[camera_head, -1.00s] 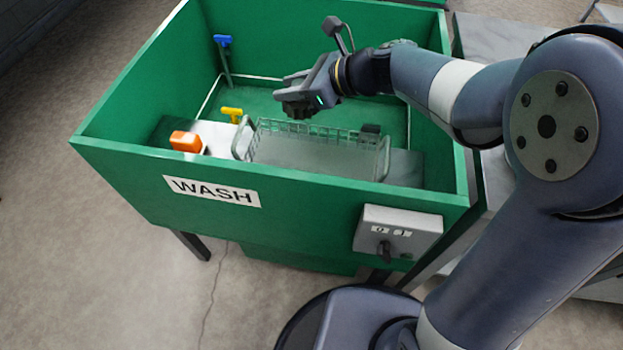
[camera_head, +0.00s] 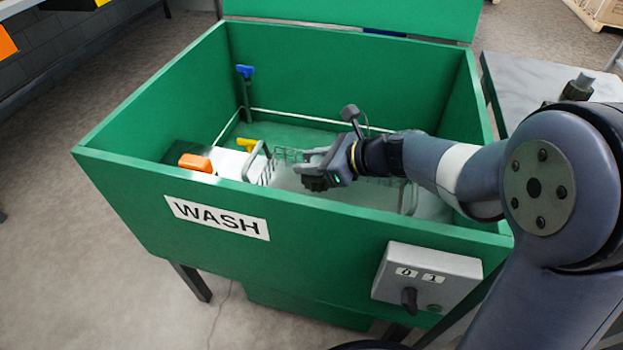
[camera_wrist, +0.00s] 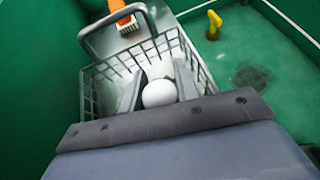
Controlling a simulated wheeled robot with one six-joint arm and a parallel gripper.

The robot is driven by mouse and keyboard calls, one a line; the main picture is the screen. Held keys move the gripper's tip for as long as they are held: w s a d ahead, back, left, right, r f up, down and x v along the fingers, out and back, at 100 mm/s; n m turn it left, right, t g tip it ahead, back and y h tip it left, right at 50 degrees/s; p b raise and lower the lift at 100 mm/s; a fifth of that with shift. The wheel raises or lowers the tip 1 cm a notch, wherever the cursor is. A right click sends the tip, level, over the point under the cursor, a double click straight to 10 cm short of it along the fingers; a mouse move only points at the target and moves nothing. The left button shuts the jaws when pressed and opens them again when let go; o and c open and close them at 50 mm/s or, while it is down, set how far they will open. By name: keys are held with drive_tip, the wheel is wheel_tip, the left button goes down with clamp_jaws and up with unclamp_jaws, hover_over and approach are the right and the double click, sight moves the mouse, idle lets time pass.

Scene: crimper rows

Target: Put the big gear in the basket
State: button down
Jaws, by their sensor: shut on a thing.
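My gripper (camera_head: 307,168) is shut on the big gear (camera_head: 314,184), a dark toothed piece seen edge-on below the fingers in the head view. In the wrist view, a pale round part (camera_wrist: 158,93) shows between the two fingers; the teeth cannot be made out there. The wire basket (camera_head: 262,163) stands inside the green wash tank, with a looped handle at each end. In the wrist view its mesh wall and handle (camera_wrist: 88,42) lie beyond the fingers. My gripper is over the basket; the exact height above its floor is unclear. My arm hides part of the basket.
The green tank wall (camera_head: 300,215) with its WASH label stands in front. An orange brush (camera_head: 195,163) lies left of the basket. A yellow-handled tap (camera_head: 246,144) and a blue-handled tap (camera_head: 245,73) stand behind. A grey control box (camera_head: 425,278) is on the front.

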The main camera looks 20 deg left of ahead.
drive_tip(key=shift+f+b, duration=0.7)
drive_tip(key=shift+f, duration=1.2)
drive_tip(key=shift+f, duration=0.15)
drive_tip(key=c, duration=1.1)
unclamp_jaws()
drive_tip(key=shift+o, duration=0.2)
drive_tip(key=shift+d+r, duration=0.2)
drive_tip(key=shift+r, duration=0.15)
drive_tip(key=p+v, duration=0.2)
drive_tip(key=v, duration=0.4)
drive_tip(key=shift+d+r, duration=0.1)
drive_tip(key=shift+d, duration=0.35)
